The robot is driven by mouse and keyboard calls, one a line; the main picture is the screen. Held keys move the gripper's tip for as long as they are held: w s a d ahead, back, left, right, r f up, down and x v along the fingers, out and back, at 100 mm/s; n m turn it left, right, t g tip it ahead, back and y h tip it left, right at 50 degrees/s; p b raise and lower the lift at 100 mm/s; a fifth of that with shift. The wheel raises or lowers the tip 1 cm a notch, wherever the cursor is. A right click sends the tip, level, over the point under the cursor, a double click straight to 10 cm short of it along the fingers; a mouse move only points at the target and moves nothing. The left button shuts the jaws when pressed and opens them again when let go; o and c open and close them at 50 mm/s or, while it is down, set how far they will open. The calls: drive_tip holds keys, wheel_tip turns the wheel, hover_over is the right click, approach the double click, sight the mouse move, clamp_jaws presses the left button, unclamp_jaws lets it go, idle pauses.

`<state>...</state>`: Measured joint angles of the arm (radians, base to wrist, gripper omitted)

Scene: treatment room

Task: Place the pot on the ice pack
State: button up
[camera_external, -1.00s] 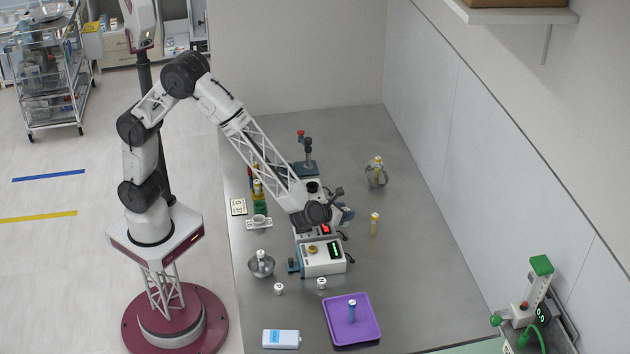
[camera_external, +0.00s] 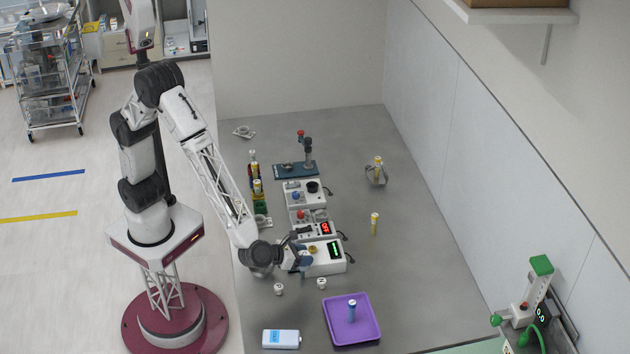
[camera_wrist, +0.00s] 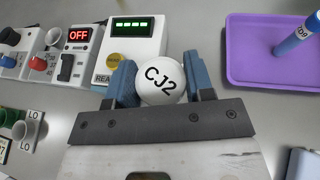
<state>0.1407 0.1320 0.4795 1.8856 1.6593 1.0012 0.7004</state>
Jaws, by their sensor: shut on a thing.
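The pot is hard to make out in the external view. The ice pack (camera_external: 281,339), white with a blue label, lies flat at the front edge of the table, nearer the camera than my gripper. A pale corner at the lower right of the wrist view may be the ice pack (camera_wrist: 304,164).
A purple tray (camera_external: 369,334) holding a blue tube (camera_external: 351,311) lies right of the ice pack. A device with a green display (camera_external: 325,262) stands close behind. The right side of the table is mostly clear.

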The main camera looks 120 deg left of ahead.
drive_tip(key=s+d+m+t, duration=0.1)
drive_tip(key=s+d, duration=0.2)
drive_tip(key=d, duration=0.7)
drive_tip(key=s+d+m+t+h, duration=0.1)
drive_tip(key=s+d, duration=0.3)
drive_tip(key=d, duration=0.7)
drive_tip(key=shift+d+f+m+h, duration=0.15)
drive_tip(key=shift+f+m+h, duration=0.15)
hover_over(281, 337)
drive_tip(key=shift+f, duration=0.75)
drive_tip(key=shift+f, duration=1.75)
drive_tip(key=shift+f, duration=0.2)
drive_tip(key=o, duration=0.9)
